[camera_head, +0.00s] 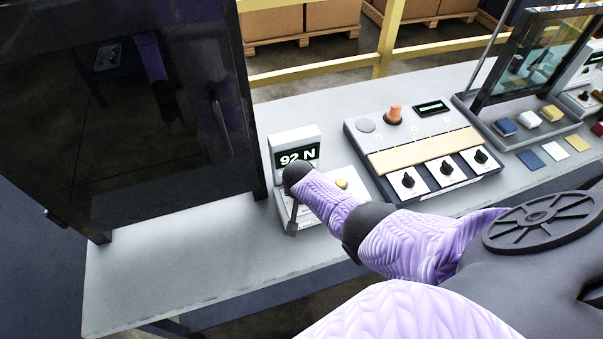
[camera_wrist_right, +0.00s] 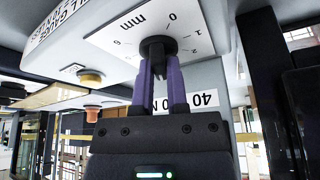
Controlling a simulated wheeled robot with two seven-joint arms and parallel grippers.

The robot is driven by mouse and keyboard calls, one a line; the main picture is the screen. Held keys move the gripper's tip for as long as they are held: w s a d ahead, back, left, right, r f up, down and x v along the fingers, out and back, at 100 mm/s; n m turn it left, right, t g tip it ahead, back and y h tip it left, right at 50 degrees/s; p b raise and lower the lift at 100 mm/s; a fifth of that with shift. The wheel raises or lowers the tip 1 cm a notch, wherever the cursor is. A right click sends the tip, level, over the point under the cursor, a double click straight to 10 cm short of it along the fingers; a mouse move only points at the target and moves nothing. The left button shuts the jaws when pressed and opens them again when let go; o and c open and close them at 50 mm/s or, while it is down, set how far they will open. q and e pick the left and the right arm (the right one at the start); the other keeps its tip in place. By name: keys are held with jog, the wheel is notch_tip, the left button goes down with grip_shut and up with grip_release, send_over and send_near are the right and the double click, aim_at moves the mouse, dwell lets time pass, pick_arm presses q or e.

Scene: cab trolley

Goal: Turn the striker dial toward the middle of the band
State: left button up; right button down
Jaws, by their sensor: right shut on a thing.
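The striker dial (camera_wrist_right: 158,46) is a black knob on a white plate (camera_wrist_right: 122,38) with a mm scale; 0, 1, 2 and 6 show, upside down. My right gripper (camera_wrist_right: 158,72) is shut on the dial, its purple fingers on either side. The dial's pointer is hidden or too dark to read. In the head view the gauge (camera_head: 296,140) shows 92 N on its screen, and my right arm covers part of it and hides the dial. My left gripper is not in view.
A dark cabinet door (camera_head: 120,120) stands left of the gauge. Right of it is a panel (camera_head: 420,140) with several black knobs, an orange knob (camera_head: 394,114) and a tan strip. A framed glass stand (camera_head: 525,75) is farther right. The bench's (camera_head: 190,255) front left is clear.

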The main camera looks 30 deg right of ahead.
jog(key=m+h, duration=0.1)
jog(key=m, duration=0.1)
jog(key=shift+m+g+b, duration=0.3)
jog(key=shift+m+b, duration=0.1)
jog(key=shift+m, duration=0.7)
jog(key=shift+g, duration=0.3)
jog(key=shift+r, duration=0.1)
jog(key=c, duration=0.6)
grip_release()
jog(key=shift+c, duration=0.2)
jog(key=p+v, duration=0.7)
jog(key=v, duration=0.3)
jog(key=shift+a, duration=0.1)
